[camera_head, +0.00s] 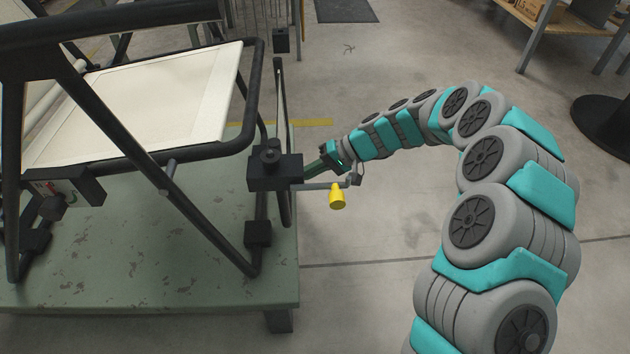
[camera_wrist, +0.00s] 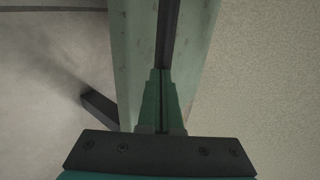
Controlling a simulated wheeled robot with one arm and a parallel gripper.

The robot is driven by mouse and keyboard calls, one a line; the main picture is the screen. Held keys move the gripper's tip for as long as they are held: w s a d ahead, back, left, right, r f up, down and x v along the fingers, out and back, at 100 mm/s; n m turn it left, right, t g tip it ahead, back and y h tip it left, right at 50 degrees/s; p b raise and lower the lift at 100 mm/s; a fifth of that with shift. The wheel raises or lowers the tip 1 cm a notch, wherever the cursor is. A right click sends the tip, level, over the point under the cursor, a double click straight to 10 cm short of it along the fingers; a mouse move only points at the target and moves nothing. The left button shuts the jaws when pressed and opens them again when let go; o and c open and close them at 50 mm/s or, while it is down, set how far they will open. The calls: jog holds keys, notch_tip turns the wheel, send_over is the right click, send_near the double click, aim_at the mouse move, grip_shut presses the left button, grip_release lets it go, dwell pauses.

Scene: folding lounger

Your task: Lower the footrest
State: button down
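The folding lounger has black tubes and a cream fabric panel (camera_head: 150,92). It stands on a worn green platform (camera_head: 130,268). An upright black tube (camera_head: 279,92) stands at the platform's right end. I cannot tell which part is the footrest. My gripper (camera_head: 316,168) reaches in from the right beside a black block (camera_head: 262,176), which partly hides its tips. In the wrist view my green gripper fingers (camera_wrist: 161,74) lie close together with only a thin line between them. A dark tube (camera_wrist: 167,30) runs on beyond the tips; whether they touch it is unclear.
A thin rod with a yellow knob (camera_head: 337,198) sticks out from the block, close under my gripper. A shelf (camera_head: 560,22) stands at the back right, with a round black base (camera_head: 605,122) below it.

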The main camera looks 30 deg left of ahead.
jog(key=shift+s+a+f+y, duration=0.1)
jog(key=shift+s+a+y, duration=0.2)
jog(key=shift+a, duration=0.2)
jog(key=v, duration=1.4)
jog(key=s+d+r+h+p, duration=0.1)
jog(key=s+d+r+p, duration=0.3)
jog(key=r, duration=0.4)
jog(key=s+d+r+m+t+h+p, duration=0.1)
jog(key=s+d+r+m+h+p, duration=0.1)
jog(key=s+d, duration=0.7)
jog(key=s+d+r+m+t+h+p, duration=0.1)
jog(key=s+d+r+m+h+p, duration=0.1)
jog(key=s+d, duration=0.6)
jog(key=s+d+r+m+t+h+p, duration=0.2)
jog(key=s+d+h, duration=0.3)
jog(key=s+d, duration=0.4)
jog(key=d+p, duration=0.1)
jog(key=d, duration=0.5)
jog(key=shift+s+d+r+p, duration=0.2)
jog(key=shift+s+r+p, duration=0.1)
jog(key=shift+r+p, duration=0.1)
